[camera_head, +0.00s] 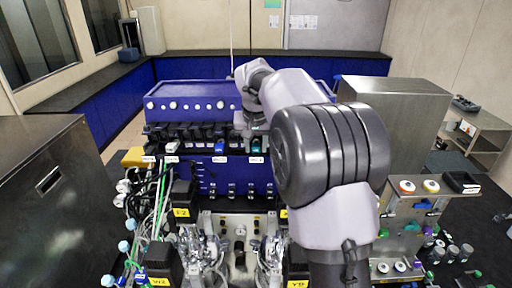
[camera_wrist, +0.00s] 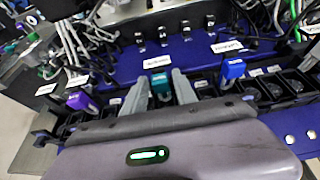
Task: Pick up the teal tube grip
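The teal tube grip (camera_wrist: 160,84) stands in a row of dark holders on the blue bioreactor front, above a white label. My gripper (camera_wrist: 161,80) has one grey finger on each side of it in the wrist view, with a narrow gap seeming to show at each side. The fingers look open around the grip; firm contact is not visible. In the head view, a bit of the teal grip (camera_head: 256,147) shows below my gripper (camera_head: 256,134), which is small and partly hidden by my arm.
A blue grip (camera_wrist: 233,69) and a purple grip (camera_wrist: 82,101) stand in the same row, one on each side of the teal one. Cables and tubing (camera_head: 150,205) crowd the front left. A steel cabinet (camera_head: 400,115) stands at the right.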

